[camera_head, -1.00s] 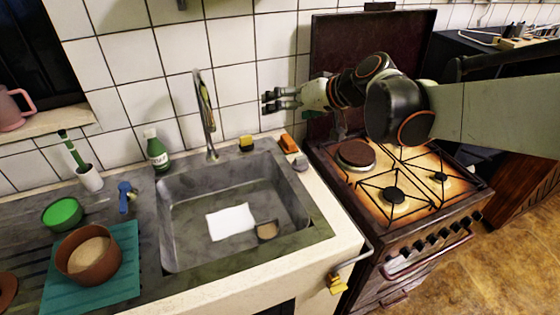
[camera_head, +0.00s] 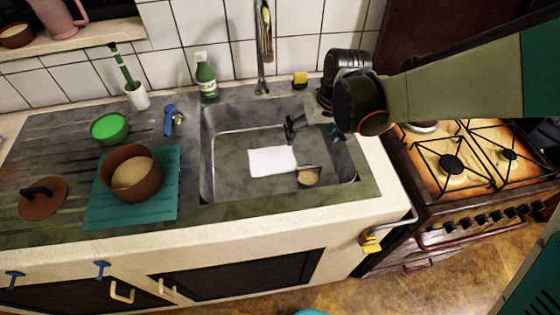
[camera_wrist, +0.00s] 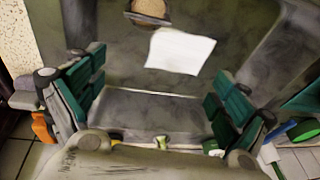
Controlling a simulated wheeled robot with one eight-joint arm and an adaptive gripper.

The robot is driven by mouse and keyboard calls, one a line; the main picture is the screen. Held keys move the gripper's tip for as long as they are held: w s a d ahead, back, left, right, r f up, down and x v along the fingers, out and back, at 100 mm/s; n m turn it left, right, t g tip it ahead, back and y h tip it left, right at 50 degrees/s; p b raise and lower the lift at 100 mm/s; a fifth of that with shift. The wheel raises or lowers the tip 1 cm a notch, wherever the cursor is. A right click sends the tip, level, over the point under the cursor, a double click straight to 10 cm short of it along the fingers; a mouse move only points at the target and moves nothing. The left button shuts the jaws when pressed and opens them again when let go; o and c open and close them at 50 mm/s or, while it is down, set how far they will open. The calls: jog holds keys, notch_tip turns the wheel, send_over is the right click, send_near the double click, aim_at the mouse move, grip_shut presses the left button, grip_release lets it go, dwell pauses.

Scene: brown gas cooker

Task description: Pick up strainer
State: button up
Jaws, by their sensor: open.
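The strainer (camera_head: 308,177), small and round with a tan mesh and a dark rim, lies on the floor of the sink (camera_head: 232,187) near its front right. It touches or nearly touches a white sheet (camera_head: 270,161). My gripper (camera_head: 310,128) is open and empty over the back right part of the sink. It is behind the strainer in the head view. In the wrist view the strainer (camera_wrist: 150,10) is at the top edge, partly cut off, beyond my spread fingers (camera_wrist: 158,100). The white sheet (camera_wrist: 180,50) lies below it there.
A tap (camera_head: 264,45) stands behind the sink, left of my arm. A green bottle (camera_head: 206,78) and a yellow sponge (camera_head: 300,80) are at the back. A brown pot (camera_head: 131,176) stands on a teal board (camera_head: 105,215) at left. The cooker (camera_head: 440,185) is at right.

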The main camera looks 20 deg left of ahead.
notch_tip(320, 180, down, 4)
jog(key=s+d+r+h, duration=0.1)
jog(key=h, duration=0.1)
jog(key=b, duration=0.3)
send_over(309, 167)
jog(key=f, duration=0.7)
jog(key=shift+s+f, duration=0.25)
jog(key=shift+s, duration=0.1)
jog(key=shift+w+f+b, duration=0.25)
jog(key=shift+f+b, duration=0.4)
jog(key=shift+f, duration=0.85)
jog(key=shift+w+f+b, duration=0.2)
jog(key=shift+f+b, duration=0.45)
jog(key=shift+f, duration=0.85)
jog(key=c, duration=1.4)
